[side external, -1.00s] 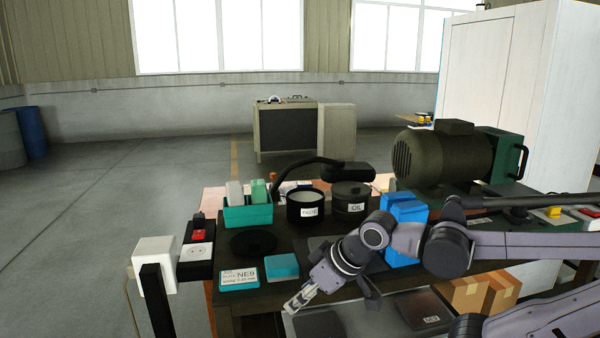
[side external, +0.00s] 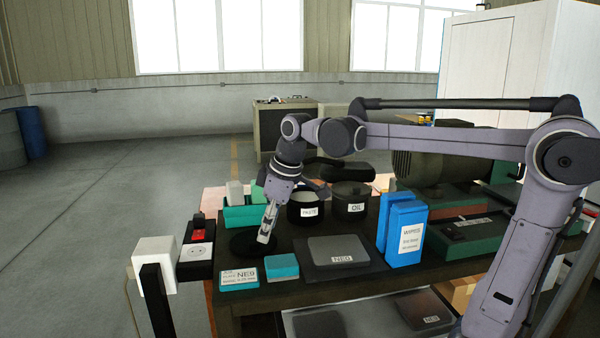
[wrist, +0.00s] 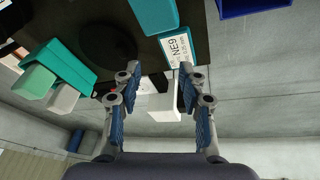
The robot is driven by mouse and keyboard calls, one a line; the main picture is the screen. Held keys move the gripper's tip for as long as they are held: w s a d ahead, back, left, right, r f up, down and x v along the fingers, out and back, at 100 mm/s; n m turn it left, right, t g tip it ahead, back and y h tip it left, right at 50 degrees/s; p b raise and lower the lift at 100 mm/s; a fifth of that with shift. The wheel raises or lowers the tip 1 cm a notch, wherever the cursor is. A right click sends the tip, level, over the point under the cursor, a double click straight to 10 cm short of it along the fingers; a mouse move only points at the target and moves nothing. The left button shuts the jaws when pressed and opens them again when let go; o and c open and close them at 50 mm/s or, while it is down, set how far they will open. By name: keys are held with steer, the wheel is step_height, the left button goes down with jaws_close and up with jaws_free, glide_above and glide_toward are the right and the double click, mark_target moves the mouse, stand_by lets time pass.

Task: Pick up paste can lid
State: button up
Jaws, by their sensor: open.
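The paste can lid, a flat black disc (side external: 241,243), lies on the dark table left of the open paste can (side external: 307,211). In the wrist view a dark round shape that looks like the lid (wrist: 104,42) shows just beyond the left fingertip, blending into the dark table. My gripper (side external: 265,237) points down with its fingertips in front of the lid's right part in the side view. I cannot tell whether they touch it. The wrist view shows my gripper (wrist: 158,76) open, with nothing between its fingers.
A teal bin (side external: 247,216) with erasers stands behind the lid. A labelled NE9 box (side external: 239,279) and a teal block (side external: 281,267) lie in front. A socket box (side external: 196,262) is at the left. The oil can (side external: 351,203) and blue wipes boxes (side external: 405,236) stand right.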

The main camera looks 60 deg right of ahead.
steer(key=w+d+n+g+y, duration=0.15)
steer(key=w+d+n, duration=0.25)
steer(key=w+d, duration=0.4)
steer(key=g, duration=0.1)
glide_above(254, 242)
steer(key=shift+h, duration=0.25)
steer(key=f, duration=0.4)
steer(key=shift+s+d+f, duration=0.1)
steer(key=shift+d+f, duration=0.1)
steer(key=shift+a+f, duration=0.2)
steer(key=shift+f, duration=2.65)
jaws_close()
